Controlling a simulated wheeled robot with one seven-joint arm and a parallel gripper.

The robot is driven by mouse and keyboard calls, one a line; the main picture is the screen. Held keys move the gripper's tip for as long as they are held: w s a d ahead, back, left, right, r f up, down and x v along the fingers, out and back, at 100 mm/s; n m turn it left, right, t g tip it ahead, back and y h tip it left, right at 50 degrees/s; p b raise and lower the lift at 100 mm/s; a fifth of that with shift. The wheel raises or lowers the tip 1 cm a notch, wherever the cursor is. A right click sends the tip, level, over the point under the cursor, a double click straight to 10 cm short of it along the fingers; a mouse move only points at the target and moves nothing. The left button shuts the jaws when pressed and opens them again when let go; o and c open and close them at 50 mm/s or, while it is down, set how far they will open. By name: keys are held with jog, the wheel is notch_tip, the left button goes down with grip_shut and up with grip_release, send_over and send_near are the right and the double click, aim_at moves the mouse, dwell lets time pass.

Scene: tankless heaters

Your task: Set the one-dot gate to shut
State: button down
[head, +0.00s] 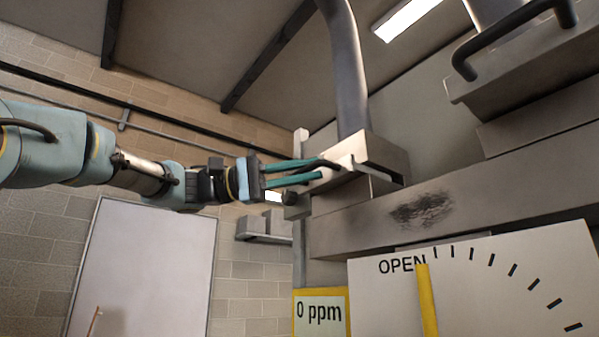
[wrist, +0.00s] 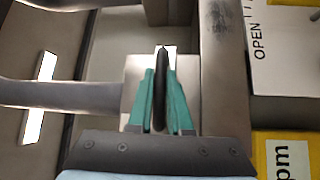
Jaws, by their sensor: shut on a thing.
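A grey metal gate housing (head: 385,155) sits on a beam below a thick curved pipe. My gripper (head: 322,169) reaches it from the left with its teal fingers. In the wrist view, my gripper (wrist: 160,100) is shut on a dark upright bar-like handle (wrist: 161,65) in front of the housing (wrist: 133,70). A white dial (head: 500,280) to the lower right reads OPEN, and its yellow pointer (head: 427,300) stands near that word. No dot mark can be made out, so I cannot tell whether this is the one-dot gate.
A second dark handle (head: 510,35) on a metal block is at the upper right. A yellow-framed "0 ppm" sign (head: 320,312) stands left of the dial. A white board (head: 145,265) is on the brick wall. Open space lies below my arm.

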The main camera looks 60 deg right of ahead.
jog(key=shift+s+d, duration=0.15)
jog(key=shift+d, duration=0.4)
jog(key=shift+s+d, duration=0.15)
jog(key=shift+d, duration=0.4)
jog(key=c, duration=0.8)
grip_release()
jog(key=shift+c, duration=0.2)
jog(key=b+v, duration=0.3)
jog(key=v, duration=0.7)
jog(key=shift+w+a, duration=0.2)
jog(key=shift+w, duration=0.15)
jog(key=shift+f, duration=0.15)
